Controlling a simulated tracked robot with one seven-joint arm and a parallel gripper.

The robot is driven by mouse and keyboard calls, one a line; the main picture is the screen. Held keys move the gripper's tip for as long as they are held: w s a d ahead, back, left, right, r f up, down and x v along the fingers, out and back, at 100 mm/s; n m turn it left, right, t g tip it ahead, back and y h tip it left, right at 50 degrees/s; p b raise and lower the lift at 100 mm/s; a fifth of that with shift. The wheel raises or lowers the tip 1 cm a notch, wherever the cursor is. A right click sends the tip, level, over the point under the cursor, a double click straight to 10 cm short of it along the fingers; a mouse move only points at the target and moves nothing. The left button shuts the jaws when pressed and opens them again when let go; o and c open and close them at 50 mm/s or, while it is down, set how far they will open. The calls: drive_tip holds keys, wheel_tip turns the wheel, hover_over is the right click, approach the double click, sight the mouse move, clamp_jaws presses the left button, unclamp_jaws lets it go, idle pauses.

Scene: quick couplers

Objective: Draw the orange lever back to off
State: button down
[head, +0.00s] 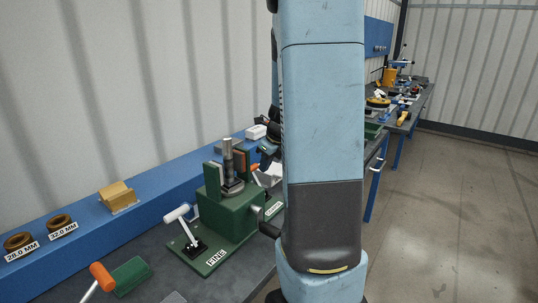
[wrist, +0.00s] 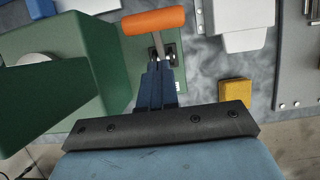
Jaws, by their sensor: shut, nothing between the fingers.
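In the wrist view an orange lever handle (wrist: 153,21) lies across the top, on a metal shaft that runs down to a small dark mount on a green plate (wrist: 140,57). My gripper (wrist: 157,68) is shut and empty. Its blue fingertips show just below the orange handle, in front of the lever's lower shaft and mount; I cannot tell whether they touch. In the head view an orange handle (head: 255,169) shows beside the green fixture, partly hidden by my arm. Another orange-handled lever (head: 103,277) stands at the lower left.
The green fixture (head: 229,213) holds an upright metal cylinder. A white-handled lever (head: 177,213) stands by the FINE label (head: 216,257). Two brown rings (head: 60,222) and a yellow block (head: 117,195) sit on the blue ledge. A yellow block (wrist: 236,92) and white part (wrist: 246,25) lie right of my fingers.

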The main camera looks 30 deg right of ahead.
sight(252, 168)
drive_tip(key=shift+w+a+f, duration=0.2)
drive_tip(key=shift+w, duration=0.35)
drive_tip(key=shift+w+a+f, duration=0.2)
drive_tip(key=shift+w+f, duration=0.05)
drive_tip(key=shift+w, duration=0.3)
drive_tip(key=shift+w+a+f, duration=0.2)
drive_tip(key=shift+w, duration=0.35)
drive_tip(key=shift+w+a, duration=0.1)
drive_tip(key=shift+w, duration=0.15)
drive_tip(key=shift+w+a+f, duration=0.1)
drive_tip(key=shift+w+a, duration=0.15)
drive_tip(key=shift+w, duration=0.1)
drive_tip(key=shift+s+d, duration=0.15)
drive_tip(key=shift+s, duration=0.2)
drive_tip(key=s+v, duration=0.1)
drive_tip(key=v, duration=1.2)
drive_tip(key=shift+s+d+f, duration=0.25)
drive_tip(key=shift+d+f, duration=0.1)
drive_tip(key=shift+f, duration=0.05)
